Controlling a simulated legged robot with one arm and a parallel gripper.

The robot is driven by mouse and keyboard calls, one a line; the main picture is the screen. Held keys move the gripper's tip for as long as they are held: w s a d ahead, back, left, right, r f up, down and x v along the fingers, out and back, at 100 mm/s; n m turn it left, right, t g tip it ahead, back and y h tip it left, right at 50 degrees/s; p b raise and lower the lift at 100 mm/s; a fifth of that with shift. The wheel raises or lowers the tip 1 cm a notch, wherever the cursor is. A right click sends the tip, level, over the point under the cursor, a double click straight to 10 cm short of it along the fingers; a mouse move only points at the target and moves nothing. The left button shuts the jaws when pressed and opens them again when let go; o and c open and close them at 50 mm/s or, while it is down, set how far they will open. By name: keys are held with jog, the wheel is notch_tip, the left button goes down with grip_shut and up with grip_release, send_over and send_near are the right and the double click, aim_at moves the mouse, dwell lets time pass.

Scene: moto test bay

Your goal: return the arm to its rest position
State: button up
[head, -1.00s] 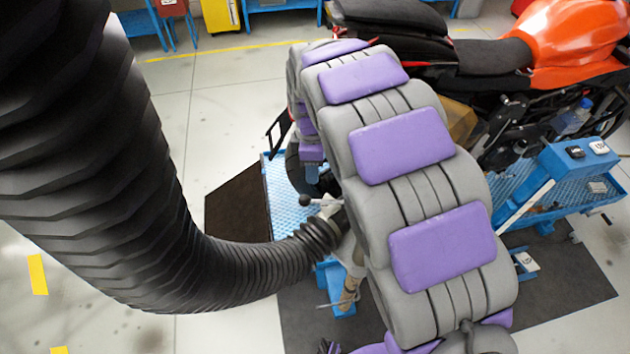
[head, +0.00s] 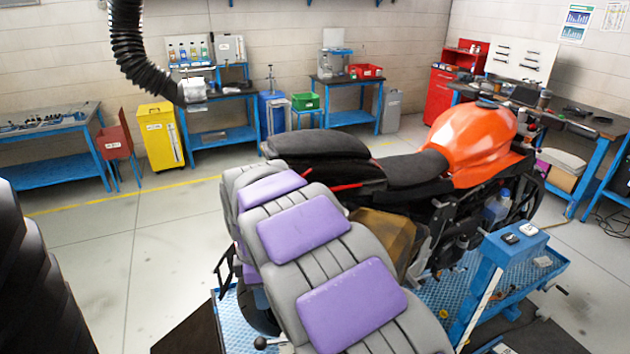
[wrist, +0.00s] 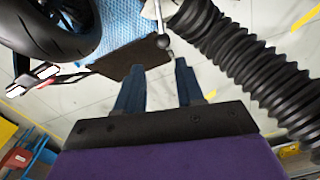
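My arm (head: 305,228), grey with purple pads, rises from the bottom of the head view and bends over toward the motorcycle's rear. My gripper is hidden behind the arm in the head view. In the wrist view my gripper (wrist: 157,88) shows two dark blue fingers spread apart with nothing between them. Beyond the fingertips are a dark mat, the light floor and a metal lever with a ball end (wrist: 163,41). The lever is apart from the fingers.
A motorcycle with an orange tank (head: 475,140) stands on a blue lift (head: 440,292). Its rear tyre (wrist: 45,28) is close at the upper left in the wrist view. A black ribbed hose (wrist: 245,68) passes close on the right.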

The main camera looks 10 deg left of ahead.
jog(key=s+d+m+b, duration=0.1)
jog(key=s+d+m, duration=0.25)
jog(key=d, duration=0.45)
jog(key=s+d+r+m+b, duration=0.1)
jog(key=s+d+m+b, duration=0.2)
jog(key=d, duration=0.4)
jog(key=s+d+m, duration=0.3)
jog(key=d+m, duration=0.2)
jog(key=d, duration=0.3)
jog(key=s+d+f+m+b, duration=0.1)
jog(key=s+d+f+m, duration=0.1)
jog(key=s, duration=0.4)
jog(key=s+d+f+m+g+b, duration=0.1)
jog(key=s+d+f+m, duration=0.1)
jog(key=s+d+m, duration=0.2)
jog(key=s+d+f+m+b, duration=0.1)
jog(key=s+d+m, duration=0.3)
jog(key=s, duration=0.5)
jog(key=shift+f, duration=0.55)
jog(key=shift+d+m, duration=0.15)
jog(key=shift+m, duration=0.1)
